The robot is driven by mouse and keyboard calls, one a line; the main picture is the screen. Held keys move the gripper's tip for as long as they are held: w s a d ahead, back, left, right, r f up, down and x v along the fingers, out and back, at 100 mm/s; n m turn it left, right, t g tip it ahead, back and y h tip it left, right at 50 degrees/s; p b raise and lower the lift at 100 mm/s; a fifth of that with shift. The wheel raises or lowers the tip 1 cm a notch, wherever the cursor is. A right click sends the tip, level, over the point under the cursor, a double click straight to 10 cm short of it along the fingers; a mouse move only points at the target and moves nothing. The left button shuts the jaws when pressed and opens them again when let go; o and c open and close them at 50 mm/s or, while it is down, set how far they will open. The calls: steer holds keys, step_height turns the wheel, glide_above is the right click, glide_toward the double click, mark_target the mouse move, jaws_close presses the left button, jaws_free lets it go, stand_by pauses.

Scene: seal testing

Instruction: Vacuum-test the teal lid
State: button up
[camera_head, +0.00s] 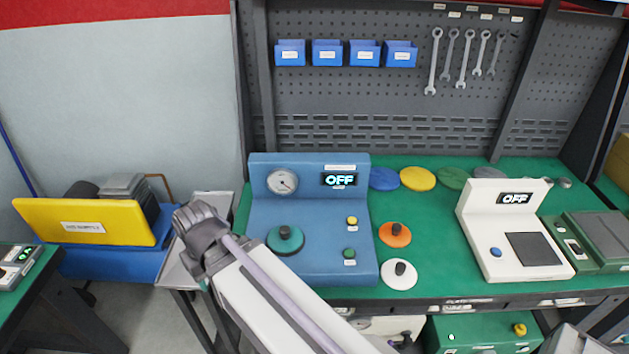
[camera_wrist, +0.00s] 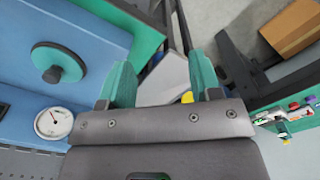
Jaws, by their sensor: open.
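The teal lid (camera_head: 285,241), round with a dark knob, sits on the left part of the blue vacuum tester (camera_head: 318,268). The tester has a dial gauge (camera_head: 282,182), a display (camera_head: 339,180) reading OFF, a yellow button (camera_head: 352,221) and a green button (camera_head: 349,253). In the wrist view, the teal lid (camera_wrist: 55,66) and the gauge (camera_wrist: 53,123) are at the left. My gripper (camera_wrist: 162,82) is open and empty, its teal fingers wide apart, to the side of the tester and clear of the lid. Its fingers cannot be made out in the head view.
An orange lid (camera_head: 394,236) and a white lid (camera_head: 399,275) lie right of the tester on the green bench (camera_head: 440,252). Several coloured discs lie behind them. A white device (camera_head: 512,228) reading OFF stands right.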

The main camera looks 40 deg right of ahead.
steer(key=shift+s+d+r, duration=0.1)
steer(key=shift+s+d, duration=0.2)
steer(key=shift+s, duration=0.05)
steer(key=shift+s+d, duration=0.1)
steer(key=shift+c, duration=0.7)
jaws_close()
stand_by(0.5)
